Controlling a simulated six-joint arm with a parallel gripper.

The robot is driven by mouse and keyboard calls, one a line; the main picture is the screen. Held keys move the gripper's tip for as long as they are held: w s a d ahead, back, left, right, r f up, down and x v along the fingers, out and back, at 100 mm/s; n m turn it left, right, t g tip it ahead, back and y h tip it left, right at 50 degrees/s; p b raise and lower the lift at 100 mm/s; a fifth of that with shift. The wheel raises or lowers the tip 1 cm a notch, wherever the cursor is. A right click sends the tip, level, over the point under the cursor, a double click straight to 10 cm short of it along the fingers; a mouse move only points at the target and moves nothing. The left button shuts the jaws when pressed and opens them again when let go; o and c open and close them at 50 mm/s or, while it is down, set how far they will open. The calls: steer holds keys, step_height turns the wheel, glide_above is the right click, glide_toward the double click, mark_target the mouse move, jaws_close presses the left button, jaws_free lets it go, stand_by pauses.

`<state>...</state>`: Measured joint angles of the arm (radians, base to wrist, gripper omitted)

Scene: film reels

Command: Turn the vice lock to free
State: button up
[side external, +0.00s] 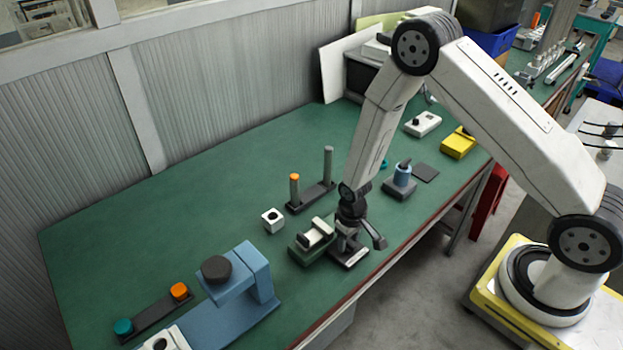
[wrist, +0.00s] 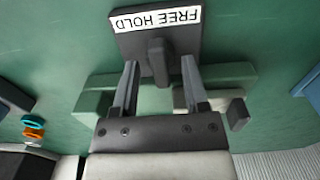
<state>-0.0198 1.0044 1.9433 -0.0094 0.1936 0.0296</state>
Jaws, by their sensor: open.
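The green vice (side external: 304,250) with pale jaws stands near the table's front edge; parts of its green body (wrist: 92,103) also show in the wrist view. Beside it lies the dark lock plate (side external: 350,259). In the wrist view the lock plate (wrist: 125,42) carries an upside-down FREE HOLD label (wrist: 156,18). The lock's dark lever (wrist: 158,62) stands out from the plate's middle. My gripper (wrist: 160,75) is open, its fingers on either side of the lever with gaps visible. In the side view my gripper (side external: 350,220) is low over the lock, which it partly hides.
A blue press-like stand (side external: 225,285) is at front left. A two-post stand (side external: 312,196) and a white block (side external: 272,220) are behind the vice. A blue cylinder on a dark base (side external: 402,176) and a yellow box (side external: 458,142) are to the right. The far-left table is clear.

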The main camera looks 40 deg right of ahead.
steer(key=shift+c, duration=0.2)
jaws_close()
steer(key=shift+n, duration=0.4)
steer(key=n, duration=0.3)
steer(key=shift+n, duration=0.3)
steer(key=n, duration=0.9)
steer(key=shift+n, duration=2.3)
